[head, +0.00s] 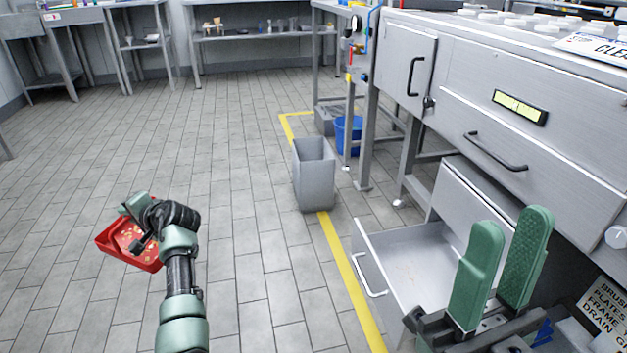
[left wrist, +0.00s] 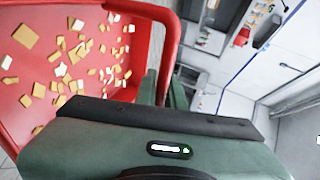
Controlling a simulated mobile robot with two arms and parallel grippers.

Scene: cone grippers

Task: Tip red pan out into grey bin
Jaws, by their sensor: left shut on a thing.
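The red pan (head: 112,238) is at the left of the head view, held above the tiled floor. Several small tan and cream bits lie in it, spread over its floor, as the left wrist view shows (left wrist: 75,15).
An open drawer (head: 395,240) juts out from the big grey machine (head: 460,75) on the right. A blue bucket (head: 347,135) stands behind the bin. A yellow floor line (head: 345,270) runs past the bin. The floor between pan and bin is clear.

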